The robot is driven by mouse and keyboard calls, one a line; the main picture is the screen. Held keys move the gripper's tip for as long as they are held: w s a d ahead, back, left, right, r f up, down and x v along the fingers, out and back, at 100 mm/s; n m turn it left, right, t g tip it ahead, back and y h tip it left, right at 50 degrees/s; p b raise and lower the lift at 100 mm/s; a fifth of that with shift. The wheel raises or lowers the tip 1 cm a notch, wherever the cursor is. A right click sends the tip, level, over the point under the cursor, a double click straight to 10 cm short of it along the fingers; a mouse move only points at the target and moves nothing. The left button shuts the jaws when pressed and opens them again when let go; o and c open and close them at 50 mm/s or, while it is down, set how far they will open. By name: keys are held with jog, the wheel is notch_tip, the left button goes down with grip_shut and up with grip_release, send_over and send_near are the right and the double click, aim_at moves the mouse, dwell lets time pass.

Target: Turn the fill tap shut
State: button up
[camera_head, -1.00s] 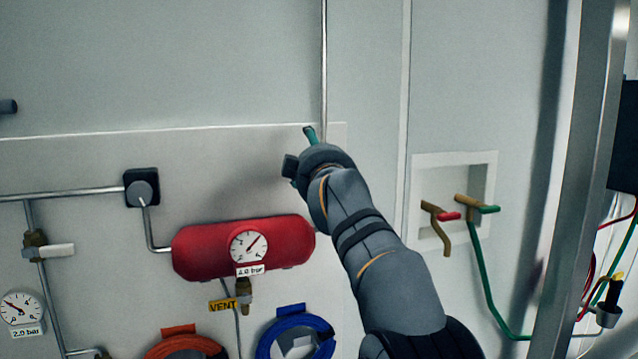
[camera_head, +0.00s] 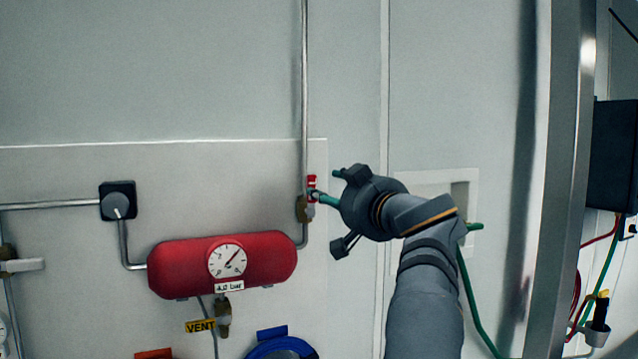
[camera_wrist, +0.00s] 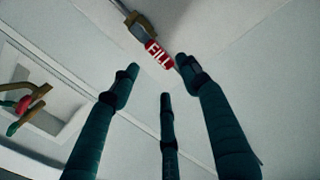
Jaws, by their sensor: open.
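The fill tap has a short red handle (camera_head: 311,188) on a brass body (camera_head: 303,208), on the thin vertical pipe right of the red tank. The handle stands upright, roughly in line with the pipe. In the wrist view the red handle (camera_wrist: 158,54) is lettered FILL. My gripper (camera_head: 328,186) has come in from the right, with its teal fingers pointing left at the tap. In the wrist view my gripper (camera_wrist: 158,77) is open and empty, its spread fingertips just short of the handle. I cannot tell whether one fingertip touches it.
The red tank (camera_head: 190,266) with a gauge is left of the tap, with a VENT tag (camera_head: 200,326) below. A wall recess (camera_wrist: 42,88) holds other taps with red and green handles. A metal post (camera_head: 570,150) stands at right. The wall above is clear.

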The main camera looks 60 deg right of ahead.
aim_at(316, 186)
jog(key=p+x, duration=0.2)
jog(key=x, duration=0.3)
jog(key=shift+r, duration=0.15)
jog(key=shift+p+x, duration=0.3)
jog(key=shift+x, duration=0.6)
jog(key=shift+c, duration=1.3)
grip_shut()
